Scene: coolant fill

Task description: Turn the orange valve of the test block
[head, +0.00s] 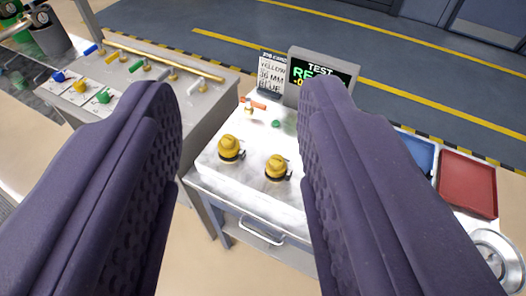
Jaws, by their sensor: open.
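The test block (212,160) is a white box on a bench, seen between my fingers. Its orange valve (258,105) is a small lever on a brass stem near the back left of the top. A green button (276,124) sits just right of it, and two yellow caps (229,147) (276,167) stand nearer the front. My gripper (250,105) is open and empty. Its two dark purple fingers frame the block, and the right finger hides the block's right part. The valve appears between the fingers, apart from both.
A display marked TEST (322,72) and a handwritten card (272,73) stand behind the valve. A grey bench (190,112) with a brass pipe and coloured valves is at left. A blue tray (418,152) and a red tray (468,184) lie at right.

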